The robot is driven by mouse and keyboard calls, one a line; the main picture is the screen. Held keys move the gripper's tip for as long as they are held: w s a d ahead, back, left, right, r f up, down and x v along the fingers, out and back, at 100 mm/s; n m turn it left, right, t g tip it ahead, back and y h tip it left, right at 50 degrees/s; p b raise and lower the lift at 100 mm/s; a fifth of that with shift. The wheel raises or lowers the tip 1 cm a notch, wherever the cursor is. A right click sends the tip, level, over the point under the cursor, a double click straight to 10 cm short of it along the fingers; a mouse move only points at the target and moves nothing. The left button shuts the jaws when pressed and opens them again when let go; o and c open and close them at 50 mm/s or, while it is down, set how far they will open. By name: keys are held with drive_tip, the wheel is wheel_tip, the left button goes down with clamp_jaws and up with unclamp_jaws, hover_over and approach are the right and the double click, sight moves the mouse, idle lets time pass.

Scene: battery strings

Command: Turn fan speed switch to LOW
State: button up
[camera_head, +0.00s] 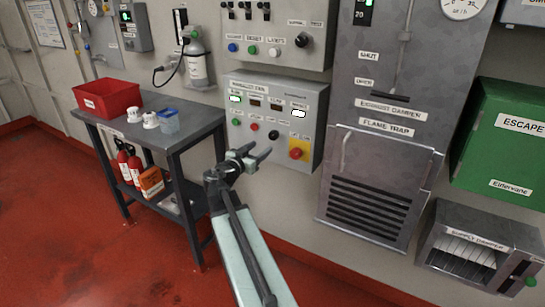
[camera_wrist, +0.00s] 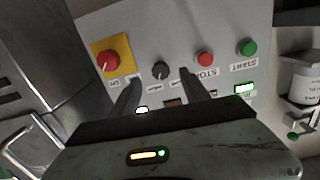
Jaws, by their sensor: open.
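The exhaust fan panel (camera_head: 312,120) is a grey box on the wall. Its small black knob (camera_head: 273,134), which looks like the fan speed switch, sits between a red button and a yellow-backed red button. In the wrist view the panel appears upside down and the black knob (camera_wrist: 160,70) shows between the fingertips. The small labels by it are too blurred to read, so I cannot tell its setting. My gripper (camera_head: 259,151) is open and empty in front of the panel, just below the knob in the head view. I see no contact with the knob.
Near the knob are a red stop button (camera_wrist: 205,59), a green start button (camera_wrist: 247,48) and a red button on a yellow plate (camera_wrist: 108,61). A table with a red bin (camera_head: 106,98) stands left. The flame trap (camera_head: 378,185) is right. Red floor is open in front.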

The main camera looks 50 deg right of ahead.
sight(272, 137)
drive_tip(key=shift+h, duration=0.3)
drive_tip(key=x, duration=0.8)
drive_tip(key=shift+d+r, duration=0.3)
drive_tip(key=shift+r, duration=0.1)
